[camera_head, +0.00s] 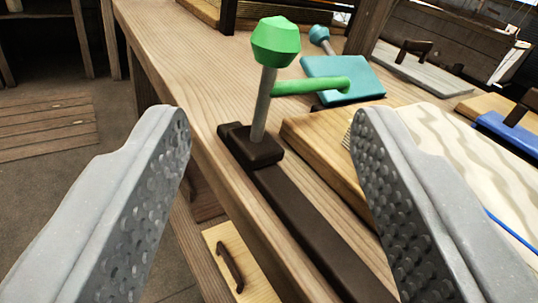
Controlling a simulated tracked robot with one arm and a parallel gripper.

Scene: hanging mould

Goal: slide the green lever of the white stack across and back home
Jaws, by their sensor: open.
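The green lever (276,42) has a faceted green knob on an upright grey post. The post rises from a dark brown block (250,146) at the far end of a dark rail (318,232) on the wooden bench. A green bar (311,87) reaches right from the post, its end in front of a teal block. A pale stack with wavy layers (447,165), seemingly the white stack, lies on a wooden board at right. My gripper (272,122) is open, with its grey studded fingers left and right of the post in the picture. Neither finger touches the lever.
The teal block (343,80) with a blue-knobbed post (320,38) stands behind the bar. A blue piece (508,132) lies at far right. The bench's left edge (160,75) drops to the floor. A drawer with a dark handle (230,262) is below.

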